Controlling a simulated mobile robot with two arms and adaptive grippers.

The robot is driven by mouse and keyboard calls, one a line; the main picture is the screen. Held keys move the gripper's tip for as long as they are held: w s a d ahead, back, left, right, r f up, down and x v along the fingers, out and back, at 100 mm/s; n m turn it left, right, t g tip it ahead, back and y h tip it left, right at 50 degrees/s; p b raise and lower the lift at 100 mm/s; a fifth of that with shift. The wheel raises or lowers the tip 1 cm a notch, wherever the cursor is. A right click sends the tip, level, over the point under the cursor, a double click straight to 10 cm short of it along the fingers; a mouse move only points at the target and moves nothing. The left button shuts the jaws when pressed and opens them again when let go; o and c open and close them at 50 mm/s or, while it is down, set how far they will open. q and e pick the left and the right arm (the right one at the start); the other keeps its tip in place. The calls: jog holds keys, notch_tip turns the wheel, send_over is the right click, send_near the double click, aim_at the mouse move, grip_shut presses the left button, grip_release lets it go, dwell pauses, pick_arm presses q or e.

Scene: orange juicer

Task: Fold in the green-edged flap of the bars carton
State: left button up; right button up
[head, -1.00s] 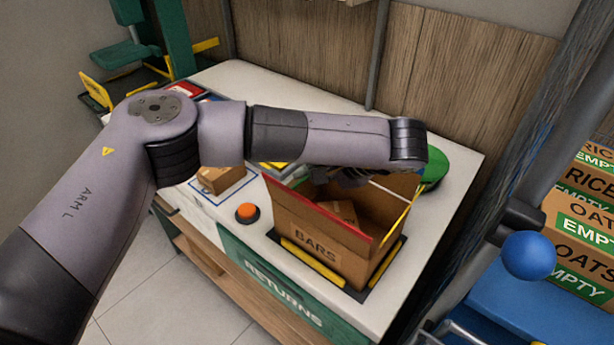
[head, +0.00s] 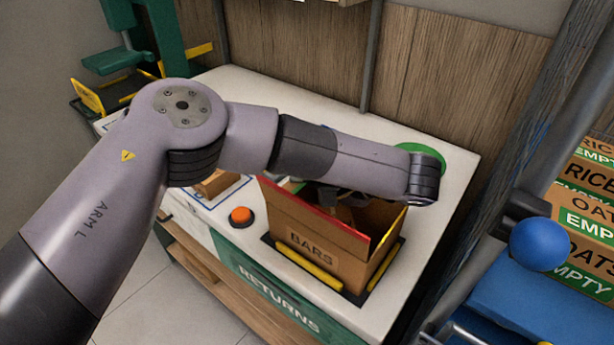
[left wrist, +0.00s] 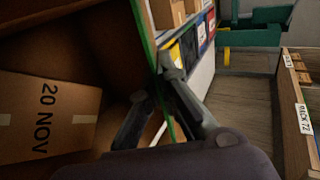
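The open bars carton (head: 310,248) stands upright on the white counter. Its red-edged flap (head: 315,211) stands up at the front and its yellow-edged flap (head: 386,238) at the right. The green-edged flap is hidden behind my left arm in the head view; in the left wrist view its green edge (left wrist: 144,35) runs down between my fingers. My left gripper (left wrist: 152,75) is open, one finger on each side of that edge; contact is unclear. A small box (left wrist: 45,118) marked 20 NOV lies inside the carton. My right gripper is not in view.
An orange button (head: 241,216) sits left of the carton. A small brown box (head: 218,183) and a green disc (head: 425,155) are also on the counter (head: 455,165). A blue ball (head: 540,243) and stacked cartons (head: 590,215) stand at the right.

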pick_arm(q)
jog(key=o, duration=0.4)
jog(key=v, duration=0.7)
jog(key=shift+d, duration=0.2)
jog(key=shift+s+r, duration=0.1)
